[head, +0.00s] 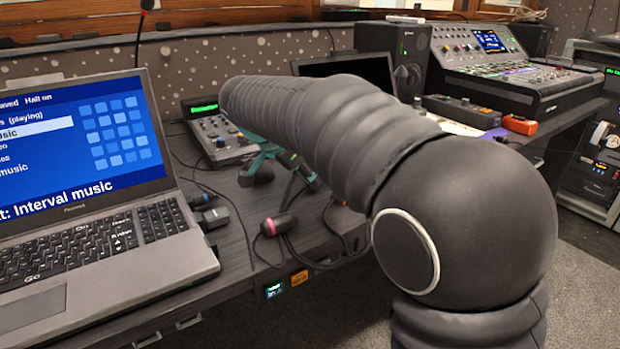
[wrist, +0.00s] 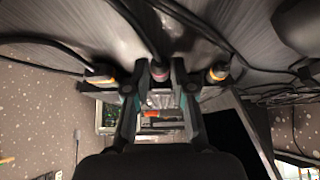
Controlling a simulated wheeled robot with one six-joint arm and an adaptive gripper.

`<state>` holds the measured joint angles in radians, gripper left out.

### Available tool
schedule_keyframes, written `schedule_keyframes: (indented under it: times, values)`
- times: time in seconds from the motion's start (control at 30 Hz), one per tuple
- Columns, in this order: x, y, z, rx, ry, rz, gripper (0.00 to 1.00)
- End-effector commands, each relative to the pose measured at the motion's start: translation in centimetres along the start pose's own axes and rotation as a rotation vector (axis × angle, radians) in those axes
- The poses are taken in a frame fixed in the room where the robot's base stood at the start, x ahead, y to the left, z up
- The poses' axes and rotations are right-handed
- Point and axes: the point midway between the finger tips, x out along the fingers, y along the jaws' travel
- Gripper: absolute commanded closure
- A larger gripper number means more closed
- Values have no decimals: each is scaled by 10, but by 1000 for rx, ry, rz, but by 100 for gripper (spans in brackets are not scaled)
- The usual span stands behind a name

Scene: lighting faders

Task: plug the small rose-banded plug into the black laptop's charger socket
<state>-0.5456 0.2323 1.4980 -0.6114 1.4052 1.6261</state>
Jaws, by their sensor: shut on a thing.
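The black laptop (head: 95,205) stands open at the left of the head view, its screen lit blue. I cannot make out its charger socket. My gripper (wrist: 160,70) is shut on the rose-banded plug (wrist: 158,76), between the fingertips at the middle of the wrist view. A dark cable runs up from it there. In the head view a pink-banded plug (head: 278,224) shows just below my teal and black fingers, right of the laptop. My arm hides part of the gripper.
Orange-banded plugs lie left (wrist: 102,76) and right (wrist: 217,73) of the fingers in the wrist view. A grey connector (head: 215,217) and loose cables lie beside the laptop. A small mixer (head: 215,135) stands behind. The desk's front edge is near.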

Motion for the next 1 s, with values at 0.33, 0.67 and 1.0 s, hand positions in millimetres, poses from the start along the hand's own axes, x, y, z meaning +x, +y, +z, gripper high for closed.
schedule_keyframes:
  times: [0.33, 0.67, 1.0]
  values:
    - [0, 0, 0, 0, 0, 0, 100]
    - [3, 0, -4, 1, 0, 0, 100]
    - [5, 0, -8, 1, 0, 0, 100]
